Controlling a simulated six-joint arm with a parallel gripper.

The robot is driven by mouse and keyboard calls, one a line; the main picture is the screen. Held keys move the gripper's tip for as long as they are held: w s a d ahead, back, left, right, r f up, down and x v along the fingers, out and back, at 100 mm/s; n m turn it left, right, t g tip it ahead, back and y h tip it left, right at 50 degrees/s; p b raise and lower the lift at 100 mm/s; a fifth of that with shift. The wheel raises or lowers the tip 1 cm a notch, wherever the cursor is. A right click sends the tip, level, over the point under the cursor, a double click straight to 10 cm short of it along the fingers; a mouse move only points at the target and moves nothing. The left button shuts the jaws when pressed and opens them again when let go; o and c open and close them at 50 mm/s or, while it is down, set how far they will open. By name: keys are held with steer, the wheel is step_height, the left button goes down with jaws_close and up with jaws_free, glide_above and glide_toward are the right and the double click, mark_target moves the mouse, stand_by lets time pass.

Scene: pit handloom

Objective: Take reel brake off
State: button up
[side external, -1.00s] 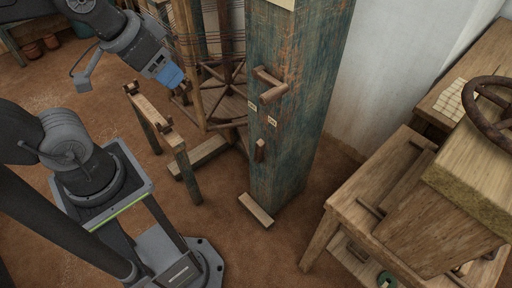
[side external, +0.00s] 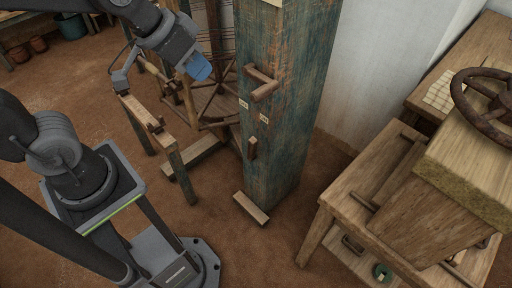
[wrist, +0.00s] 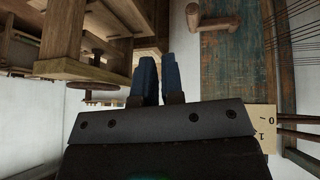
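A blue-green weathered post (side external: 283,150) stands upright in the middle of the side view. It carries a wooden lever with a crossbar (side external: 264,88) and, lower down, a small wooden toggle (side external: 252,148). I cannot tell which of these is the reel brake. Small pale labels (side external: 264,118) sit between them. My gripper (side external: 200,68) is left of the post, apart from it, at about the upper lever's height. In the wrist view its blue fingers (wrist: 157,80) lie close together with nothing seen between them. There the lever (wrist: 212,20) shows on the post, right of the fingers.
A loom frame with threads and a spoked reel (side external: 215,100) stands behind my gripper. A low wooden stand (side external: 160,130) is below it. A wooden bench (side external: 350,195) with a dark handwheel (side external: 490,105) is at the right.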

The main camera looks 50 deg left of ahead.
steer(key=shift+h, duration=0.6)
steer(key=w+d+f, duration=0.1)
steer(key=w, duration=0.2)
steer(key=w+d+f, duration=0.4)
steer(key=w, duration=0.1)
steer(key=shift+w+d, duration=0.15)
steer(key=shift+w, duration=0.2)
jaws_close()
steer(key=w+d+f+y, duration=0.15)
steer(key=w+f, duration=0.25)
steer(key=f, duration=0.5)
steer(key=w+d+f+y, duration=0.1)
steer(key=w+f+y, duration=0.15)
steer(key=f, duration=0.65)
steer(key=s+a+f+y, duration=0.2)
steer(key=a+f+y, duration=0.1)
steer(key=f, duration=0.9)
steer(key=shift+s+a+y, duration=0.15)
steer(key=shift+a+y, duration=0.15)
steer(key=shift+y, duration=0.3)
glide_toward(252, 150)
steer(key=shift+w+f, duration=0.7)
steer(key=shift+w, duration=1.05)
